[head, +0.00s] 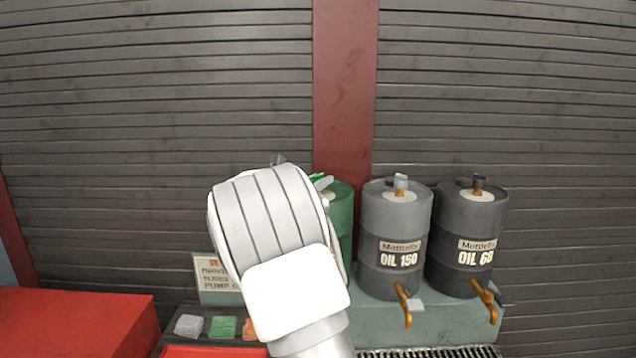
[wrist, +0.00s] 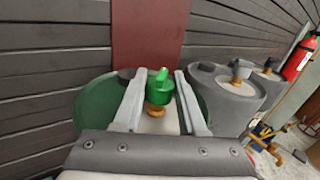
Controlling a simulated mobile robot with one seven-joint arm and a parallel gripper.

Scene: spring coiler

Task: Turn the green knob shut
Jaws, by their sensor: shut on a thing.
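The green knob (wrist: 161,82) sits on a brass stem above the pale cap on top of the green drum (wrist: 95,110). My gripper (wrist: 160,88) is above the drum in the wrist view, with one finger on each side of the knob, shut on it. In the head view the drum (head: 342,215) shows only along its right side. My white arm covers the rest of it and most of the gripper. A small bit of green (head: 320,181) shows by the gripper there.
A grey OIL 150 drum (head: 396,215) and a dark OIL 68 drum (head: 468,220) stand close on the right, with brass taps (head: 404,303) in front. A sign (head: 212,275) and coloured pads (head: 222,327) are at lower left. A red surface (head: 75,320) lies further left. A slatted wall stands behind.

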